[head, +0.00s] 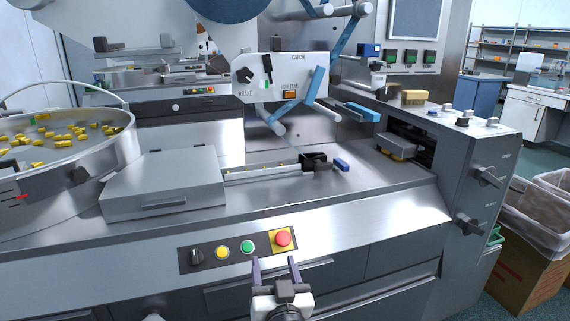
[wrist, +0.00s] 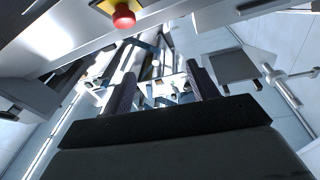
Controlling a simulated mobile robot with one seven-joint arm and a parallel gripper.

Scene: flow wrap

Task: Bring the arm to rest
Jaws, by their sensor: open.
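My gripper (head: 276,270) is at the bottom middle of the head view, in front of the machine's button panel. Its two dark fingers point up and stand apart, with nothing between them. In the wrist view my gripper (wrist: 160,82) also shows its fingers apart and empty. The red stop button (head: 283,238) on its yellow plate is just above the right fingertip in the head view. The same red button (wrist: 123,17) shows at the top of the wrist view. I cannot tell the exact gap between gripper and panel.
The steel machine front (head: 350,225) runs across ahead. A round bowl (head: 120,150) with several yellow pieces stands left, beside a closed steel box (head: 163,180). Knobs (head: 487,176) stick out at the right. A lined cardboard bin (head: 530,240) stands on the floor at right.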

